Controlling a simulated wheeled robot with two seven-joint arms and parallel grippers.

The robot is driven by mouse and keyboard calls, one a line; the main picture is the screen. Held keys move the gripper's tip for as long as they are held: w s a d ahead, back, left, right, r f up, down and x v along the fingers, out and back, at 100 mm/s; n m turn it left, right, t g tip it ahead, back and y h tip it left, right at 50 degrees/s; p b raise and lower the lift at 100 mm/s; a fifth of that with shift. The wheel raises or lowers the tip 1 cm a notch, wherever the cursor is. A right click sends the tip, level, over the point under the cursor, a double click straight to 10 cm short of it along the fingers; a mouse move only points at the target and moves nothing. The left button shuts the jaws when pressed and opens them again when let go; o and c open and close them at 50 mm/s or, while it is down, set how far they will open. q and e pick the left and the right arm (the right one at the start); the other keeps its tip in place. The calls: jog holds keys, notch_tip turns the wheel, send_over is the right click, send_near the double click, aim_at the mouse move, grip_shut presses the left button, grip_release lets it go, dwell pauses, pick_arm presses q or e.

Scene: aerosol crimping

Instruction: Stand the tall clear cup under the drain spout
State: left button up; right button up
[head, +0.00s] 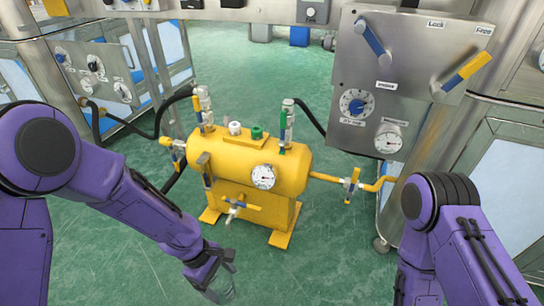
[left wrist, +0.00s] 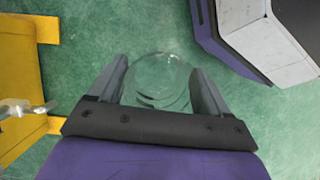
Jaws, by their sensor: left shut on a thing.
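In the left wrist view the cup (left wrist: 158,82) shows as a round clear rim between the two fingers of the left gripper (left wrist: 160,72). The drain spout (head: 231,215) is a pale tap with a blue handle at the front of the yellow tank (head: 225,160). The spout (left wrist: 22,108) is at the left edge of the left wrist view, apart from the cup. My right gripper is out of view.
The tank stands on yellow feet (head: 280,239) on the green floor (head: 330,230). A yellow pipe with a valve (head: 351,185) runs right towards a steel control panel (head: 400,80). Black hoses lie left of the tank. The floor in front of the tank is clear.

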pick_arm(q)
jog(key=w+a+r+m+g+y, duration=0.1)
jog(key=w+a+r+m, duration=0.1)
jog(key=w+r+m, duration=0.35)
jog(key=w+a+r+m+g+y, duration=0.1)
jog(key=w+a+r+m+y, duration=0.15)
jog(key=r, duration=0.65)
jog(key=w+a+r+m+g+y, duration=0.1)
jog(key=w+a+r+m, duration=0.3)
jog(key=r, duration=0.3)
notch_tip(320, 180, up, 30)
jog(key=s+d+m+p, duration=0.1)
jog(key=s+d+p, duration=0.1)
jog(key=p, duration=3.4)
jog(key=shift+f+m+p, duration=0.25)
jog(key=shift+m+p, duration=0.05)
jog(key=shift+p, duration=0.1)
